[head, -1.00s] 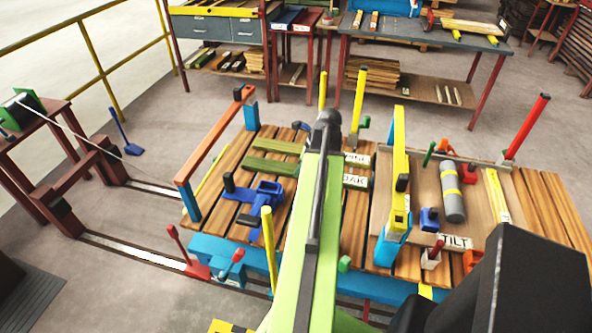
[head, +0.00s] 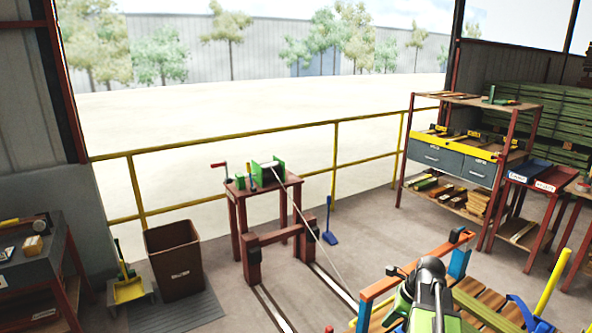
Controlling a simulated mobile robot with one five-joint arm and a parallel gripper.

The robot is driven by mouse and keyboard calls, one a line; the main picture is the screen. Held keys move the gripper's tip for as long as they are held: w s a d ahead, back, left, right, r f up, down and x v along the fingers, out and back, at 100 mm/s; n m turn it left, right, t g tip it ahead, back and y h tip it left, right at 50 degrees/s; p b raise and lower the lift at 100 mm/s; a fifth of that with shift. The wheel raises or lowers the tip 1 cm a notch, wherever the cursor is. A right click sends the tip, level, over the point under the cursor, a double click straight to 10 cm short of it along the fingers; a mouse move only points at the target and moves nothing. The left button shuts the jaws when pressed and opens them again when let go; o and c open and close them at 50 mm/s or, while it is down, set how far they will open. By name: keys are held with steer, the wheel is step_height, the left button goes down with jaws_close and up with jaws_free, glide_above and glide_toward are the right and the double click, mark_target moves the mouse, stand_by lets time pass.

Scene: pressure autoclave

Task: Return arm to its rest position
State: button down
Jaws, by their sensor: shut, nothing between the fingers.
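My green and dark grey arm (head: 428,298) shows at the lower right in the head view. It is foreshortened, with a rounded dark joint at its top. My gripper's fingers do not show. The arm appears in front of the near left corner of a slatted wooden work table (head: 480,305), which has an orange rail (head: 400,280) on blue posts. Most of that table is outside the picture.
A red-brown stand (head: 265,190) with a winch on top has a cable running toward the table. Floor rails (head: 272,308) lie before it. A brown bin (head: 175,260) and a dark bench (head: 35,260) stand left. A yellow railing (head: 335,150) and a shelf unit (head: 465,160) stand behind.

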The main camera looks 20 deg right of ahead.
steer(key=w+a+f+n+g+h, duration=0.1)
steer(key=a+n+g+h, duration=0.1)
steer(key=a+n, duration=2.4)
steer(key=a, duration=0.3)
steer(key=shift+a+f+n+g+h, duration=0.15)
steer(key=shift+a+n+g+h, duration=0.15)
steer(key=shift+h, duration=0.1)
steer(key=shift+w, duration=0.1)
